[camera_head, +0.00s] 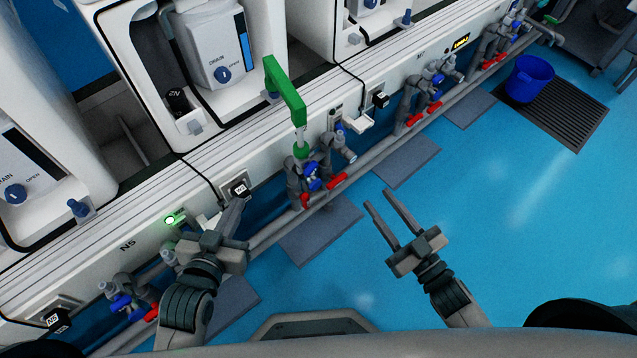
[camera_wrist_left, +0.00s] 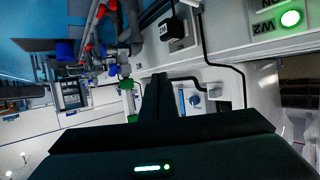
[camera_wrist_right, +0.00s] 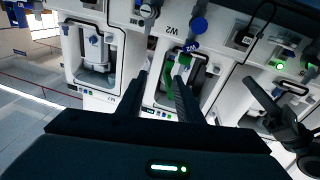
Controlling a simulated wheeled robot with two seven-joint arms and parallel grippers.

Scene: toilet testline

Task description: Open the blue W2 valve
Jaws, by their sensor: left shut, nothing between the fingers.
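In the head view, a blue valve (camera_head: 312,177) sits on a grey pipe cluster with red handles, below a green angled handle (camera_head: 287,92). Another blue valve (camera_head: 122,303) sits on the cluster at lower left. I cannot tell for sure which one is W2. My left gripper (camera_head: 239,203) is shut and empty, in front of the white panel between these two clusters. It appears as one dark bar in the left wrist view (camera_wrist_left: 157,85). My right gripper (camera_head: 378,199) is open and empty over the blue floor, right of the middle cluster. Its parted fingers show in the right wrist view (camera_wrist_right: 160,88).
A green lamp (camera_head: 170,220) glows on the panel left of my left gripper. A grey pipe runs along the white machines. Another valve cluster (camera_head: 425,92) stands further right. A blue bucket (camera_head: 529,79) stands by a dark grate (camera_head: 567,112).

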